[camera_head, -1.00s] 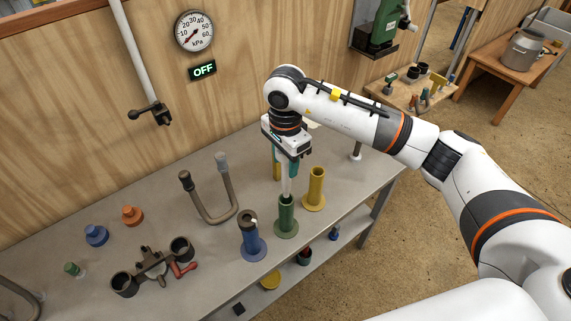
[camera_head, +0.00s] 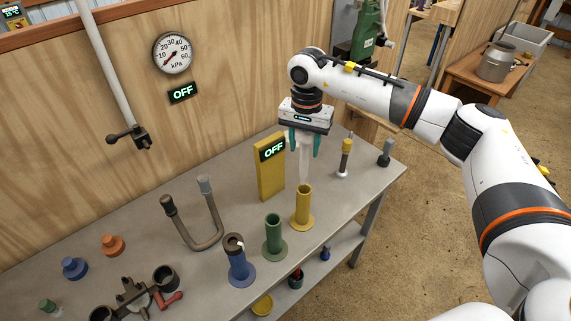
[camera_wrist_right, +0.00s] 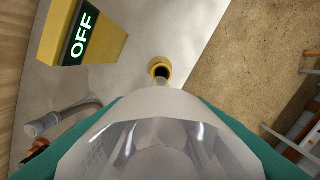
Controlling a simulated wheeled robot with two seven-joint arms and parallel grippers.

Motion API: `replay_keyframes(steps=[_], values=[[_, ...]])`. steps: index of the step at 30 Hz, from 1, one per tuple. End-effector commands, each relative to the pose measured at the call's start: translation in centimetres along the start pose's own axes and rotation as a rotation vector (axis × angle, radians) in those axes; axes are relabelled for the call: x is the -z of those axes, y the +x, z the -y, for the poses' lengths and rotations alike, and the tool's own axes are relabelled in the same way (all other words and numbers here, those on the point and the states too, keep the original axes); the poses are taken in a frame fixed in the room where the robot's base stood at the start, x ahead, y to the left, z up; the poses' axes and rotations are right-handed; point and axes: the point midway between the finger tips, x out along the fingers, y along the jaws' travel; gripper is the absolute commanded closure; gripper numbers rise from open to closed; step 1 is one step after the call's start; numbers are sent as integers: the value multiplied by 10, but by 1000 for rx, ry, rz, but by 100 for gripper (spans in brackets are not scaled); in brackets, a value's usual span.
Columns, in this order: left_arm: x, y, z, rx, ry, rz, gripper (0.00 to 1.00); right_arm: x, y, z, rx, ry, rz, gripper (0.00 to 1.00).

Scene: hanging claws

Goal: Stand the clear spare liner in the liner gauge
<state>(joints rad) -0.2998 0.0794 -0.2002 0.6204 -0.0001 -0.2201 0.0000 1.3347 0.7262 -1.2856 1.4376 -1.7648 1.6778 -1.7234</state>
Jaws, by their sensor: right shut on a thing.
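My right gripper (camera_head: 303,146) is shut on the clear spare liner (camera_head: 304,166), a long pale see-through tube hanging upright. The liner also fills the lower part of the right wrist view (camera_wrist_right: 160,130). Its lower end is right above the mouth of a yellow flanged tube (camera_head: 302,208); I cannot tell whether it touches the rim. The yellow tube shows beyond the liner in the right wrist view (camera_wrist_right: 160,67). A green flanged tube (camera_head: 273,238) and a blue one (camera_head: 238,266) stand to the left. No tube visibly bears the name liner gauge. My left gripper is out of view.
A yellow post with an OFF display (camera_head: 270,170) stands close behind the liner. A dark clamp piece (camera_head: 135,300) lies front left. The table's right edge is near.

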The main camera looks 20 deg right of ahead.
Motion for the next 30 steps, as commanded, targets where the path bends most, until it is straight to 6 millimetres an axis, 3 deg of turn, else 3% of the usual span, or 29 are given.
replay_keyframes(steps=[4, 18, 30], values=[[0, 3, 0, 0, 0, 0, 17, -10, -3, 5, -8, -40, 0, 100], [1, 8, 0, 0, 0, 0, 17, -10, -2, 4, -8, -44, -1, 100], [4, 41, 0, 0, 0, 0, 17, -10, 39, 4, -7, -43, -1, 100]])
